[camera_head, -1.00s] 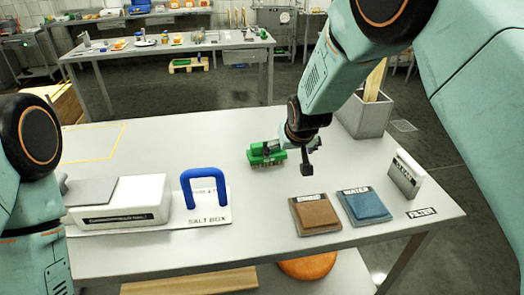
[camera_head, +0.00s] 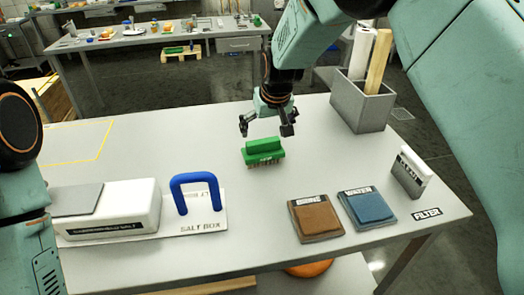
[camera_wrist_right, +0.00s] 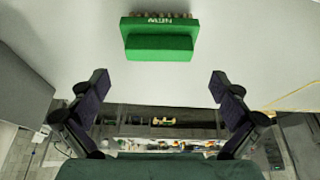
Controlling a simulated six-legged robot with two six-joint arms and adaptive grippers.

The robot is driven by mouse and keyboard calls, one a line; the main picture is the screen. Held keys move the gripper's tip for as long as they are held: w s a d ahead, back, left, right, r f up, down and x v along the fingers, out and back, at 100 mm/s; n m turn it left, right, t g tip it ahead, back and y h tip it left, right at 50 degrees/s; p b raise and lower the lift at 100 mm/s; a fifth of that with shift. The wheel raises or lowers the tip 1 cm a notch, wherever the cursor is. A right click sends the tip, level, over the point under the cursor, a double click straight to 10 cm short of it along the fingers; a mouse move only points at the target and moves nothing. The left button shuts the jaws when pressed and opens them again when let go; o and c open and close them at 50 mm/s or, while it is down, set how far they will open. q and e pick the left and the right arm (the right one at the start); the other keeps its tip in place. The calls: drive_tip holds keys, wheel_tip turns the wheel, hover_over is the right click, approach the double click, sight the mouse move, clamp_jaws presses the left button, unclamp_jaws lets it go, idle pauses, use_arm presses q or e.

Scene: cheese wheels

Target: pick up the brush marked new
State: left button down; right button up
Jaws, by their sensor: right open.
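A green brush (camera_head: 263,153) with pale bristles lies on the grey table (camera_head: 130,140), near the middle. In the right wrist view the brush (camera_wrist_right: 160,42) shows white lettering on its green edge, which appears upside down and seems to read NEW. My right gripper (camera_head: 267,127) is open and empty, above and just behind the brush, apart from it. In the right wrist view the two dark fingers (camera_wrist_right: 160,98) are spread wide, with the brush ahead of them. My left gripper is not in view; only part of my left arm shows at the left edge.
A brown brine pad (camera_head: 315,217) and a blue water pad (camera_head: 367,208) lie to the right of the brush. A white block (camera_head: 409,175) stands near the FILTER label. A salt box (camera_head: 108,213) and blue handle (camera_head: 192,183) are at left.

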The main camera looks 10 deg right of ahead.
sight(263, 140)
drive_tip(key=x, duration=0.6)
drive_tip(key=shift+w+d+f, duration=0.15)
drive_tip(key=shift+w+f, duration=0.05)
drive_tip(key=shift+w, duration=0.15)
drive_tip(key=shift+f, duration=0.3)
drive_tip(key=shift+a+f, duration=0.1)
drive_tip(key=shift+a, duration=0.2)
drive_tip(key=shift+w+d+f, duration=0.1)
drive_tip(key=shift+w+f, duration=0.15)
drive_tip(key=shift+w+d+f, duration=0.1)
drive_tip(key=shift+c, duration=1.4)
drive_tip(key=shift+s+r, duration=0.3)
drive_tip(key=c, duration=0.4)
drive_tip(key=shift+c, duration=0.9)
drive_tip(key=shift+w+f, duration=0.15)
drive_tip(key=shift+w, duration=0.2)
drive_tip(key=shift+c, duration=0.5)
wheel_tip(263, 140, up, 9)
drive_tip(key=shift+s+f, duration=0.1)
drive_tip(key=shift+v, duration=0.75)
